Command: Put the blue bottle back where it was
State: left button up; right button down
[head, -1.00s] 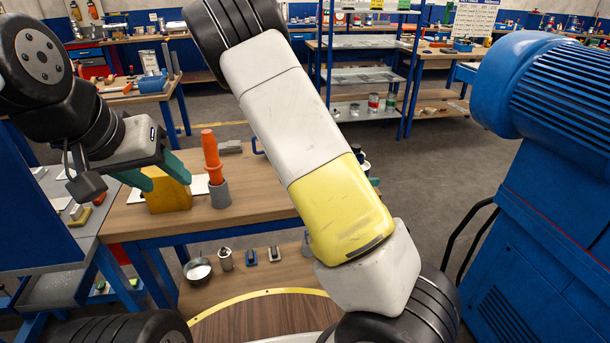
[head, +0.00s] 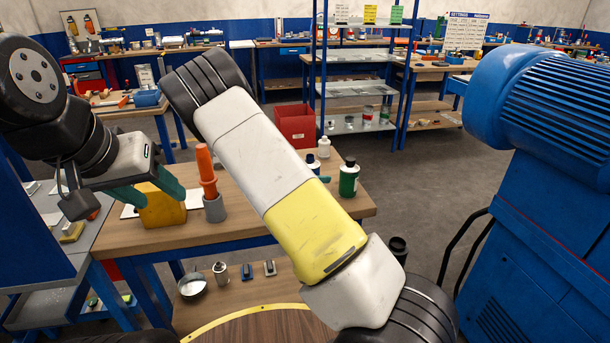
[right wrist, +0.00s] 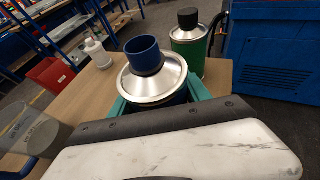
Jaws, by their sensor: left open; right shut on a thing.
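The blue bottle (right wrist: 157,72), with a blue cap and a silver shoulder, stands between the teal fingers of my right gripper (right wrist: 160,98) in the right wrist view. The gripper is shut on it. I cannot tell whether the base touches the table. My left gripper (head: 148,192) is open and empty, over the near left of the wooden table (head: 255,190), by a yellow block (head: 162,208).
A green bottle (head: 348,178) stands right of the blue one, and a white bottle (head: 324,147) behind it. A red bin (head: 295,125) lies beyond. An orange-handled tool (head: 208,170) sits in a grey holder. A blue machine (head: 545,190) stands at the right.

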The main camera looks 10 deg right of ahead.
jog(key=shift+f, duration=1.4)
jog(key=shift+s+f, duration=0.1)
jog(key=shift+f, duration=0.05)
jog(key=c, duration=0.5)
grip_release()
